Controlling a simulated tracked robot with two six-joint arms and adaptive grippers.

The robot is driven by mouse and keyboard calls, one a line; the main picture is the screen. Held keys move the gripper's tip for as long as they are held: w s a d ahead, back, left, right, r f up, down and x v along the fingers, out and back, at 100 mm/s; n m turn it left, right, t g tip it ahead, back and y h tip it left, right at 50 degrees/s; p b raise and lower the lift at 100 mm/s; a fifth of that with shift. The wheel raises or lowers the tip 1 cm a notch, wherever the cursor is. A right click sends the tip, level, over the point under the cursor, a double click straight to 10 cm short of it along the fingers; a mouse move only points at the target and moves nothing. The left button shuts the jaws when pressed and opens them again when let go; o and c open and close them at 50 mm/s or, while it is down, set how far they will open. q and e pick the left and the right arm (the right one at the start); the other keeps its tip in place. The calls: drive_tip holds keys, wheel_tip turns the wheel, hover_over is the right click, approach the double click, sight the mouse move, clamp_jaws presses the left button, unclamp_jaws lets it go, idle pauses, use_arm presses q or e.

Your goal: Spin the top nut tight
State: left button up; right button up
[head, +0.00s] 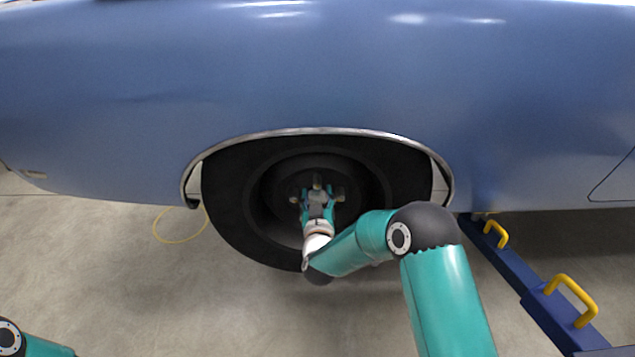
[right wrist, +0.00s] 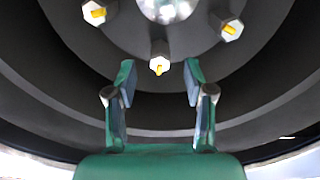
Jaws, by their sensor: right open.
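The black wheel (head: 232,200) sits in the arch of the blue car, with its hub facing me. In the head view the top nut (head: 316,179) shows just above my right gripper (head: 317,194), which partly covers the hub. The fingers stand clear on both sides, with no contact visible. Two more nuts show at the upper left (right wrist: 95,13) and upper right (right wrist: 230,30). My left gripper is not in view.
The blue car body (head: 320,75) overhangs the wheel, with a bright arch trim (head: 318,131) around it. A blue lift arm with yellow handles (head: 548,308) stands at the right. A yellow hose (head: 160,237) lies on the floor left of the wheel. The floor at left is mostly clear.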

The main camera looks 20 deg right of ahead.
sight(317, 188)
drive_tip(key=shift+x, duration=2.25)
